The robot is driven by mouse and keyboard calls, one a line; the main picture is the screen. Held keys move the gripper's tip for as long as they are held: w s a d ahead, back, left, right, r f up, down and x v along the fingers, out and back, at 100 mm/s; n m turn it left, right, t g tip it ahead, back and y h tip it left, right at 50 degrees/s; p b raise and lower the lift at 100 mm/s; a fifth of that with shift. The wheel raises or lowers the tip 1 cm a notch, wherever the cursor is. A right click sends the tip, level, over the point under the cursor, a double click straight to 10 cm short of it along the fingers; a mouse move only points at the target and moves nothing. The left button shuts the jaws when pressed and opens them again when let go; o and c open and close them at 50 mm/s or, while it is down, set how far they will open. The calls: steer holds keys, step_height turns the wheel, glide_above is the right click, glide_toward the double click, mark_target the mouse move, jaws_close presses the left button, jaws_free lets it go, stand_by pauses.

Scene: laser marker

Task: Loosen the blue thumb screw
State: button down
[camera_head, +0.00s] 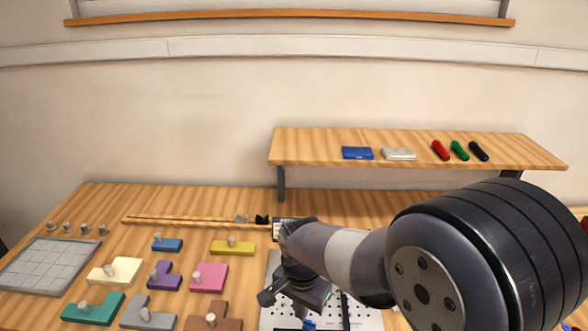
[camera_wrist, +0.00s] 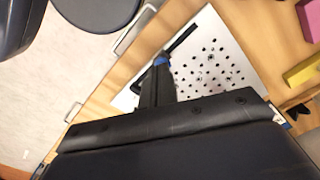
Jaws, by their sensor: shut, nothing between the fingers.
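The blue thumb screw (camera_wrist: 161,60) shows as a small blue patch just beyond my fingertips in the wrist view, partly hidden by them. A small blue spot, likely the same screw (camera_head: 309,324), shows at the bottom edge of the head view. My gripper (camera_wrist: 157,76) is shut and empty, with its narrow black fingers at the blue part; I cannot tell whether they touch it. A black bar (camera_wrist: 181,38) extends from beside the blue part over the white perforated plate (camera_wrist: 212,50). In the head view my arm covers much of this plate (camera_head: 272,318).
Several coloured blocks with knobs, such as a pink one (camera_head: 209,278) and a teal one (camera_head: 93,308), stand on the wooden table left of the plate. A grey grid tray (camera_head: 48,264) lies at far left. A raised wooden shelf (camera_head: 310,146) holds markers and a blue box.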

mark_target(307, 323)
steer(key=shift+f+b, duration=2.75)
steer(key=shift+f, duration=0.8)
steer(key=shift+w+d, duration=0.45)
steer(key=shift+s+d+p, duration=0.15)
steer(key=shift+d+p, duration=0.1)
steer(key=shift+p, duration=0.1)
steer(key=shift+s+a+r, duration=0.1)
steer(key=shift+s+a, duration=0.05)
steer(key=shift+s, duration=0.25)
step_height(307, 323, up, 6)
steer(key=p, duration=0.5)
